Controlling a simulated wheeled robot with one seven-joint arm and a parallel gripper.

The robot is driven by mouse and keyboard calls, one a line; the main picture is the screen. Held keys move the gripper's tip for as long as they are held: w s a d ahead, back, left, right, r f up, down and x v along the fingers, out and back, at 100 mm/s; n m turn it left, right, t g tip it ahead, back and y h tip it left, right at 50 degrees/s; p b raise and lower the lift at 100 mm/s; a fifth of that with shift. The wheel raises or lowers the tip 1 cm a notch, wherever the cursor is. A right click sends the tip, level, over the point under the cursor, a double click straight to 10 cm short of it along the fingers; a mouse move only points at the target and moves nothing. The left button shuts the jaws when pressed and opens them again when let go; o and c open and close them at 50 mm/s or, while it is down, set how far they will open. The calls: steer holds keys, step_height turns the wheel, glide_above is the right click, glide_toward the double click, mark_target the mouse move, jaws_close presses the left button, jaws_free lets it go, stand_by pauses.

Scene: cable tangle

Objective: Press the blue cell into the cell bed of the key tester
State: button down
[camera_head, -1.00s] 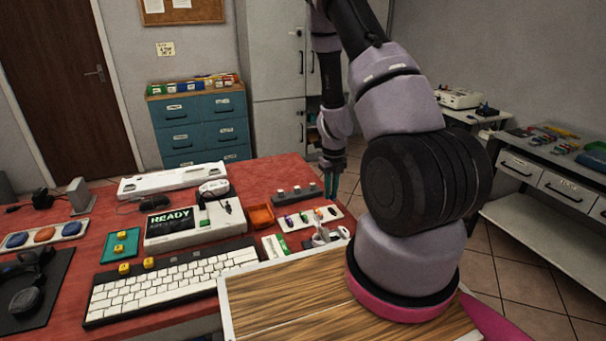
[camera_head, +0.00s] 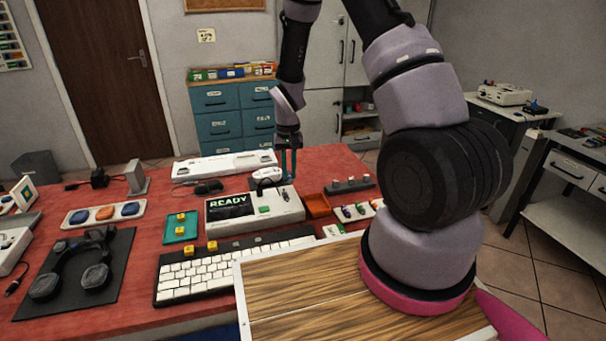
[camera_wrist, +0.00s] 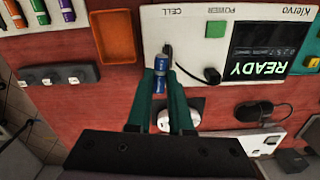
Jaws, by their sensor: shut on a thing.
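The key tester (camera_head: 240,205) is a white box with a dark screen reading READY on the red table. It also shows in the wrist view (camera_wrist: 190,30), with printed CELL and POWER labels and a green button. My gripper (camera_head: 288,165) hangs with teal fingers over the tester's rear right side. In the wrist view its fingers are shut on the blue cell (camera_wrist: 160,77), which sits between the tips beside the tester's edge. A dark slot (camera_wrist: 167,48) under the CELL label, likely the cell bed, lies just beyond the cell. I cannot tell the cell's height above the table.
An orange tray (camera_wrist: 114,37) and a holder of coloured cells (camera_wrist: 42,14) lie beside the tester. A grey block with several knobs (camera_wrist: 58,75) is nearby. A white mouse-like device (camera_wrist: 180,112) lies under the fingers, and a black plug with cable (camera_wrist: 212,75) rests on the tester.

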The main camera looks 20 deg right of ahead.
mark_target(286, 196)
steer(key=shift+w+a+f+n, duration=0.15)
steer(key=shift+a+n, duration=0.55)
steer(key=shift+n, duration=0.1)
steer(key=shift+f, duration=2.7)
steer(key=shift+f, duration=0.45)
steer(key=c, duration=1.1)
jaws_free()
steer(key=shift+r, duration=0.1)
